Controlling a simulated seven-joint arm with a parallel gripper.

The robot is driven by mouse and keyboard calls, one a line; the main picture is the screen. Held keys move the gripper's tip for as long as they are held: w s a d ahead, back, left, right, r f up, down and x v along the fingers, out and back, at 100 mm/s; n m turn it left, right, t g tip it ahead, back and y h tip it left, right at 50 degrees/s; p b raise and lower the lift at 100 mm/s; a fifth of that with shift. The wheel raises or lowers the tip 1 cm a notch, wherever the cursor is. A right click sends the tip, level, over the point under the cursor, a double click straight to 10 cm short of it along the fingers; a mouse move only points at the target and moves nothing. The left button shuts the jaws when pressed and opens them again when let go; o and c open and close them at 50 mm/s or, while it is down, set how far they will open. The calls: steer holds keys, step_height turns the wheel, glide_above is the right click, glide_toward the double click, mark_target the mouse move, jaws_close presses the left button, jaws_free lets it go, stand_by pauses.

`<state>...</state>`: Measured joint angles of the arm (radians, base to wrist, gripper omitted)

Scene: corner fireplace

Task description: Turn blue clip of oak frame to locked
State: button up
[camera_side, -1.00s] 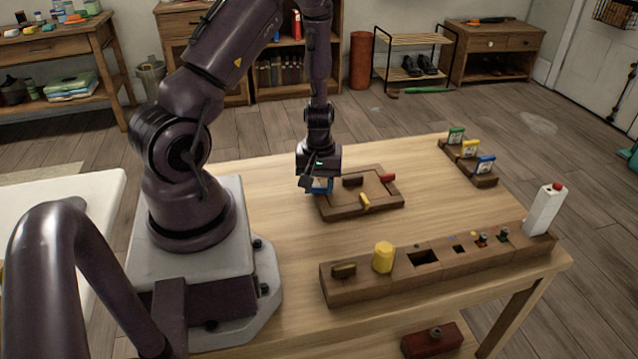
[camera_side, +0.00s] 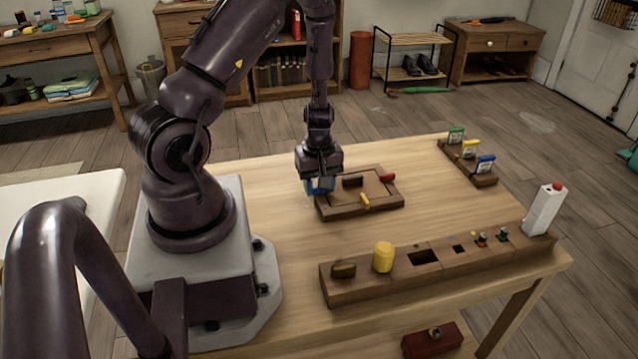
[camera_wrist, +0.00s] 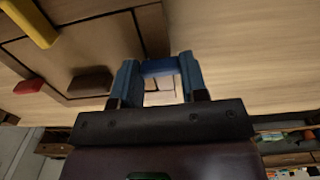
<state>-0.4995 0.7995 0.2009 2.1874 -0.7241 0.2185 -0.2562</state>
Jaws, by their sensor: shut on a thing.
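The oak frame (camera_side: 340,207) lies flat on the table and also fills the upper left of the wrist view (camera_wrist: 105,40). It has a dark raised block (camera_side: 352,181), a yellow clip (camera_side: 365,201) and a red clip (camera_side: 388,177). My gripper (camera_side: 320,188) is down at the frame's left corner. In the wrist view its two blue fingers (camera_wrist: 160,76) are shut on the blue clip (camera_wrist: 160,67), a short blue bar spanning between them beside the frame's edge. In the side view the clip is mostly hidden by the fingers.
A long wooden block (camera_side: 400,275) with a yellow cylinder (camera_side: 383,257) and a white red-topped post (camera_side: 544,208) runs along the front edge. A small rack (camera_side: 480,178) with green, yellow and blue tags stands at the right. The table between is clear.

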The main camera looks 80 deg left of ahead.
steer(key=o, duration=0.9)
steer(key=shift+o, duration=0.2)
steer(key=shift+r, duration=0.15)
step_height(320, 180, up, 13)
steer(key=s+d+r+m+t, duration=0.2)
steer(key=d+r+m, duration=0.7)
steer(key=r, duration=0.1)
steer(key=s+d+r+m+t, duration=0.2)
steer(key=d+r+m+t, duration=0.1)
steer(key=d+r+m, duration=0.6)
steer(key=shift+s+d+r+t, duration=0.15)
steer(key=shift+d+r+t, duration=0.2)
steer(key=shift+d, duration=0.45)
